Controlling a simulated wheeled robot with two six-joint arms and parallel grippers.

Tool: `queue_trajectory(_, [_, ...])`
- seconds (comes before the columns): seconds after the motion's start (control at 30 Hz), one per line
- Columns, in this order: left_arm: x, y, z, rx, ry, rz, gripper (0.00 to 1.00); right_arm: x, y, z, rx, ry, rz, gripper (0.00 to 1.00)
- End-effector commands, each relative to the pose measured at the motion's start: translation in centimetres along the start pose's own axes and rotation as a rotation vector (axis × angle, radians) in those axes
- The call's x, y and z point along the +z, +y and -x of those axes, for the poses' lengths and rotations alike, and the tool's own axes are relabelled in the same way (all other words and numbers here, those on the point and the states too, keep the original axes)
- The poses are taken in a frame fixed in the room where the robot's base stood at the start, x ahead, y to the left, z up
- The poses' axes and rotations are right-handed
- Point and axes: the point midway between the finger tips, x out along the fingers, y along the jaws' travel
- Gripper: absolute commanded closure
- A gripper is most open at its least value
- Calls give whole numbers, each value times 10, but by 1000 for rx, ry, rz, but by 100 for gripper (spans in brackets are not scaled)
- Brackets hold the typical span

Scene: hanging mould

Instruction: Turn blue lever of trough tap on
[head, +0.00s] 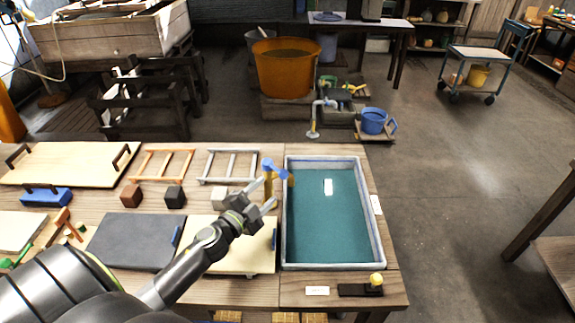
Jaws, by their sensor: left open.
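The trough (374,235) is a grey-rimmed basin with teal inside, set in the right part of the bench. Its tap (268,187) is a brass-brown post at the trough's left edge, with a blue lever (272,167) on top. My left gripper (268,202) is open and empty. In the picture its fingers are just below the lever, near the tap's lower part; I cannot tell whether they touch it. The gripper's fingers partly hide the foot of the tap. My right gripper is not in view.
A dark slab (134,241) and pale boards lie left of the trough. Wooden frames (162,164) and small blocks (175,196) stand behind them. A yellow knob (376,280) sits at the bench's front right. Open floor (445,180) lies to the right.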

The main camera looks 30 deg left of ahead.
Motion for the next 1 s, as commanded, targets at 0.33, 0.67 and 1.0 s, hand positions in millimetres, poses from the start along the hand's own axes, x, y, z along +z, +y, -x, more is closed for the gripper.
queue_trajectory(0.33, [0,0,-69,-1,1,0,50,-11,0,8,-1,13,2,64])
queue_trajectory(0.67, [1,1,-110,-1,0,1,50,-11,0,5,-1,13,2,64])
queue_trajectory(1.0, [0,0,-115,0,-1,1,50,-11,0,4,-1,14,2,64])
